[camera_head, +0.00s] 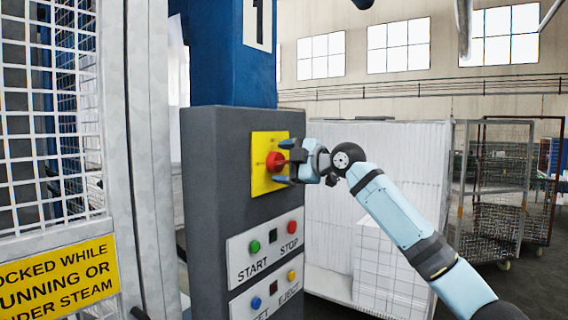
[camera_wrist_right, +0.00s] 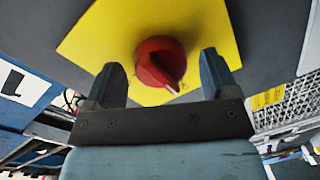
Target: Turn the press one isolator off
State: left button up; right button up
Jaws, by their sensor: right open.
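The isolator is a red rotary knob (camera_head: 275,162) on a yellow plate (camera_head: 262,183), high on the grey control box (camera_head: 215,190) below the blue column marked 1. In the right wrist view the red knob (camera_wrist_right: 160,62) shows a pale pointer line toward its lower right edge. My right gripper (camera_head: 284,162) is open at the knob, one finger above it and one below in the head view. In the wrist view its fingers (camera_wrist_right: 162,78) stand on either side of the knob, with gaps visible. I cannot tell whether they touch it. My left gripper is not in view.
Below the plate are START and STOP buttons (camera_head: 272,242) and a second panel (camera_head: 267,296) with blue and yellow buttons. A mesh guard with a yellow sign (camera_head: 60,280) stands left. A white mesh-sided crate (camera_head: 330,215) stands behind my right arm, and wire trolleys (camera_head: 497,200) stand further right.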

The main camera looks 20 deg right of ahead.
jog(key=b+v, duration=0.3)
jog(key=v, duration=1)
jog(key=shift+s+d+b, duration=0.2)
jog(key=shift+s+b, duration=0.1)
